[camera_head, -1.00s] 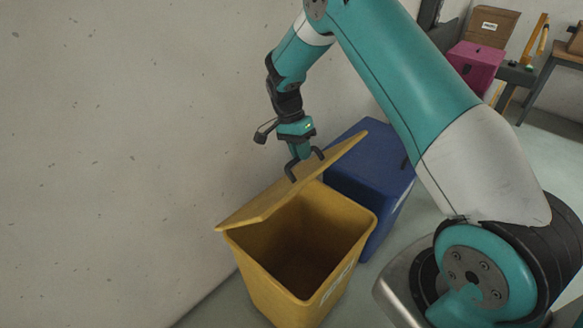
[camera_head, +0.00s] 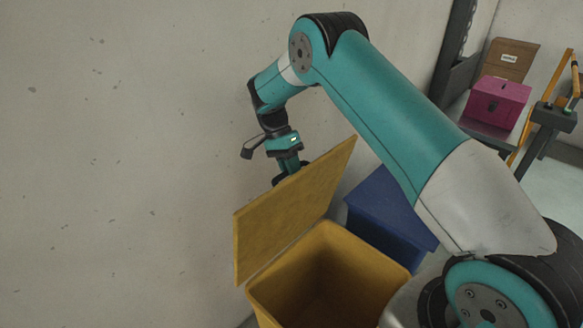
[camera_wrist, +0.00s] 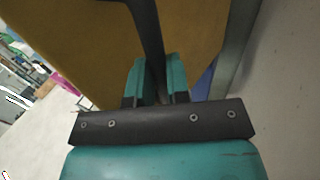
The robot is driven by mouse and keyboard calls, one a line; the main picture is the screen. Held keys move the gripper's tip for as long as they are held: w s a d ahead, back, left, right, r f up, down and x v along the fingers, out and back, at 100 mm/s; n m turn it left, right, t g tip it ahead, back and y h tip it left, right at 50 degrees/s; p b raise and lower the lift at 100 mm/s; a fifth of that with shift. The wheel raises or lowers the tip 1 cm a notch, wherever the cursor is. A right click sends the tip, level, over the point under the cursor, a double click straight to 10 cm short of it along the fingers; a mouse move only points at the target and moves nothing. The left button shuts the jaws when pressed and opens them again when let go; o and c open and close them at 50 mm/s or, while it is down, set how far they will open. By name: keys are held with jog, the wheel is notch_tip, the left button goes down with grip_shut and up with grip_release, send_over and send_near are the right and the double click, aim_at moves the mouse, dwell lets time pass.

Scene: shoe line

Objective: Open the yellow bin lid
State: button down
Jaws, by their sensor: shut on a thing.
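The yellow bin (camera_head: 268,290) stands at the bottom centre of the head view, with its dark inside visible. Its yellow lid (camera_head: 285,222) is raised steeply, tilted back along the bin's left side towards the wall. My gripper (camera_head: 284,179) is at the lid's upper edge, on the wall side, and the lid partly hides its fingers. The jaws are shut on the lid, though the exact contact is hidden.
A blue bin (camera_head: 385,212) stands just behind the yellow one. The pale wall (camera_head: 110,150) is close behind my gripper and the lid. A pink box (camera_head: 497,103) and a brown box (camera_head: 510,58) are at the back right.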

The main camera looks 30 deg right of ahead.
jog(key=shift+w+d+f, duration=0.1)
jog(key=shift+f, duration=0.05)
jog(key=c, duration=1.1)
grip_release()
jog(key=shift+a, duration=0.2)
jog(key=p+v, duration=0.4)
jog(key=v, duration=0.3)
jog(key=shift+r, duration=0.3)
jog(key=shift+w, duration=0.1)
